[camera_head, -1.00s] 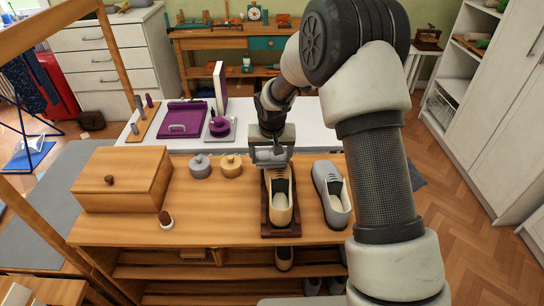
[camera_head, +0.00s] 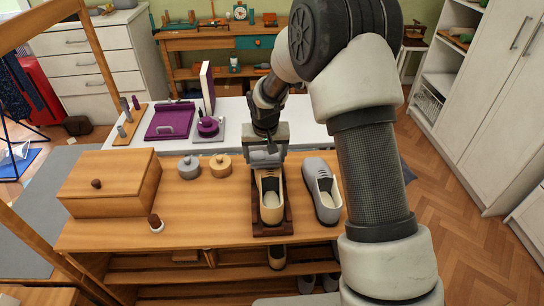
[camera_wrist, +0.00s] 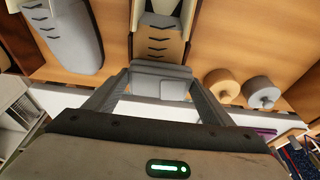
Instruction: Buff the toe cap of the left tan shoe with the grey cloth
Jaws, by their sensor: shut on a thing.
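The tan shoe (camera_head: 272,208) stands on a dark wooden stand (camera_head: 258,229) on the wooden bench, its opening facing up. In the wrist view the tan shoe (camera_wrist: 158,45) shows its dark lace bars, with its toe end towards my fingers. My gripper (camera_head: 266,157) is over the far, toe end of this shoe and hides it in the head view. It is shut on the grey cloth (camera_wrist: 160,82), which shows as a flat grey pad between the fingers. I cannot tell whether the cloth touches the toe cap.
A grey shoe (camera_head: 322,193) stands close on the right. Grey (camera_head: 188,168) and tan (camera_head: 220,167) lidded pots, a wooden box (camera_head: 108,185) and a small brown-topped item (camera_head: 156,224) are on the left. Another tan shoe (camera_head: 277,258) is on the shelf below. Bare bench lies left of the stand.

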